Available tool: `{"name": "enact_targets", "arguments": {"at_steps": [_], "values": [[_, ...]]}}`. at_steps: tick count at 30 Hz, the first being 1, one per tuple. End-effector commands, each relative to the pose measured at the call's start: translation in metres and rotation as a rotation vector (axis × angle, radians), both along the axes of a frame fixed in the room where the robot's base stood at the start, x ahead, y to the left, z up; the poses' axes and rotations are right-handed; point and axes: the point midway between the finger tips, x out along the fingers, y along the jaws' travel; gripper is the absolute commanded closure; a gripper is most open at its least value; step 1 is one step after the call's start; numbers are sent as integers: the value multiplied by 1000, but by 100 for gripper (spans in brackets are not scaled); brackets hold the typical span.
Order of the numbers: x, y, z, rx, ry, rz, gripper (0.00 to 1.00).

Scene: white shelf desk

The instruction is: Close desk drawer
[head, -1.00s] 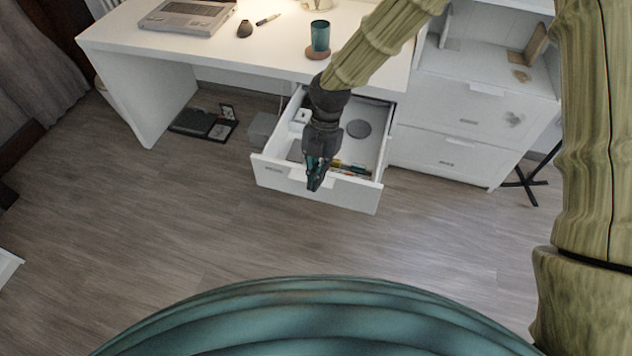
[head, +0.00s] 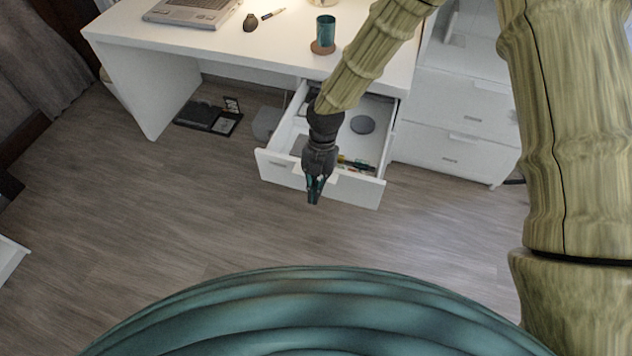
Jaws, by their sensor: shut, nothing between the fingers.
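The desk drawer (head: 352,189) is pulled out below the white desk (head: 190,44), with its front panel facing me.
A laptop (head: 192,11), a teal cup (head: 325,30) on a brown coaster and a small dark object (head: 250,22) are on the desk. A white drawer cabinet (head: 455,125) stands to the right. Dark flat items (head: 208,117) lie on the floor under the desk. The floor before the drawer is clear.

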Motion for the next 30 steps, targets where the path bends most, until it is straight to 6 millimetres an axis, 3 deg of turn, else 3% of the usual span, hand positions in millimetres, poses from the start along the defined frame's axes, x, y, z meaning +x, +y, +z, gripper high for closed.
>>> {"name": "enact_targets", "arguments": {"at_steps": [7,23,30], "values": [[24,-7,2,1,-2,-1,100],[29,-10,2,1,0,-1,100],[47,-18,2,1,-2,-4,100]]}}
